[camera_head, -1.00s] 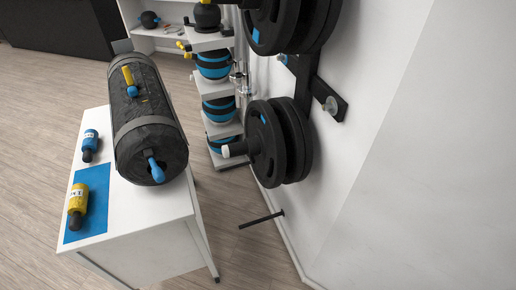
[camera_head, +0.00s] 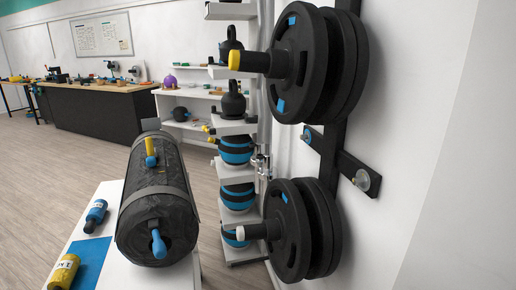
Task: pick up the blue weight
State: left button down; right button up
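A small blue weight (camera_head: 95,216) with a dark end lies on the white table at the lower left, left of a large black sandbag (camera_head: 158,209). It lies just beyond a blue mat (camera_head: 92,262). A yellow weight (camera_head: 63,272) lies at the mat, nearer to me and partly cut off by the picture's lower edge. Neither of my grippers shows in the head view.
The sandbag with blue and yellow handles fills much of the white table (camera_head: 113,189). A wall rack with black plates (camera_head: 302,228) stands at right. Behind is a shelf of blue-black balls (camera_head: 237,150) and kettlebells (camera_head: 232,100). Open wooden floor (camera_head: 50,170) lies at left.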

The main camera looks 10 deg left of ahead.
aim_at(95, 217)
jog(key=u, duration=0.45)
jog(key=j+u, duration=0.15)
jog(key=u, duration=0.8)
jog(key=i+j, duration=0.05)
